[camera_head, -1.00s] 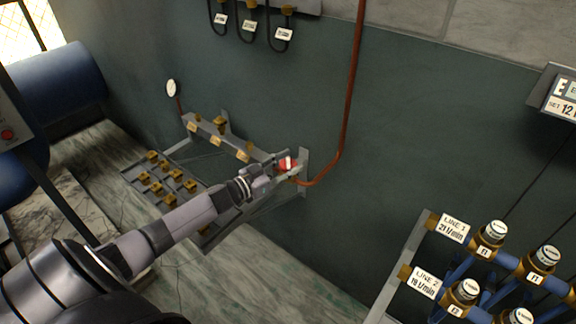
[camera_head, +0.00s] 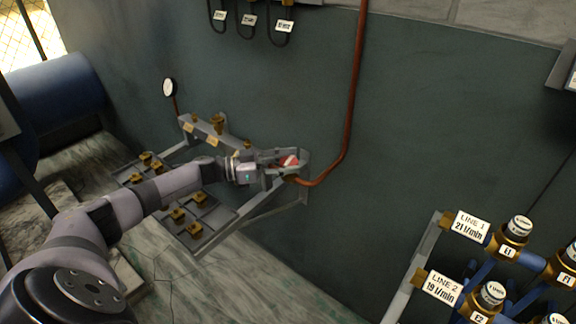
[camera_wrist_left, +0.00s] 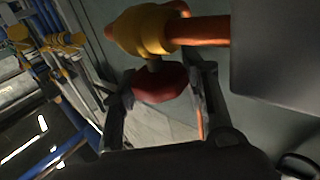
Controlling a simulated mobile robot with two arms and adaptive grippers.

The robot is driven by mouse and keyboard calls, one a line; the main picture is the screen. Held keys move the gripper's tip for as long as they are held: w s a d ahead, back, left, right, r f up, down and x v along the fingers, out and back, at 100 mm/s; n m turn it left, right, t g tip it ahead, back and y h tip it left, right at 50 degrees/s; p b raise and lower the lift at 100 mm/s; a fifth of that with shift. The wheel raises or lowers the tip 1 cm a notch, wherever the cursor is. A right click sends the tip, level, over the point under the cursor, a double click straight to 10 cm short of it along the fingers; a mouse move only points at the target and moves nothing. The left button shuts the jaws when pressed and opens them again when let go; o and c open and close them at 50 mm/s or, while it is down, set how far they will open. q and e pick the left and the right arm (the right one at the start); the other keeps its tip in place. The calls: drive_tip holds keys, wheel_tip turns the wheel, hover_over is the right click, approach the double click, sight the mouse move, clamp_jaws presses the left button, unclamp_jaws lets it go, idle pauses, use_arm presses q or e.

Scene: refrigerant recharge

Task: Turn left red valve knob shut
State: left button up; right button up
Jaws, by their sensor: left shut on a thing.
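The red valve knob (camera_head: 289,161) sits at the right end of the grey manifold bar on the wall, by the copper pipe. In the left wrist view the red knob (camera_wrist_left: 158,84) is below a brass valve body (camera_wrist_left: 140,30). My left gripper (camera_head: 291,164) reaches it from the left, with a finger on each side of the knob. In the left wrist view the gripper (camera_wrist_left: 160,82) is shut on the knob. Its fingers hide the knob's sides. My right gripper is not in view.
The copper pipe (camera_head: 354,100) runs up the wall from the valve. A shelf with brass fittings (camera_head: 178,214) lies below the manifold, under my arm. A flow-meter rack (camera_head: 420,262) stands at the lower right. A gauge (camera_head: 169,87) is at the left.

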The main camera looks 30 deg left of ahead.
use_arm(q)
drive_tip(key=shift+r, duration=0.1)
drive_tip(key=o, duration=1.2)
drive_tip(key=v, duration=1.2)
drive_tip(key=shift+w, duration=0.1)
drive_tip(key=shift+c, duration=0.3)
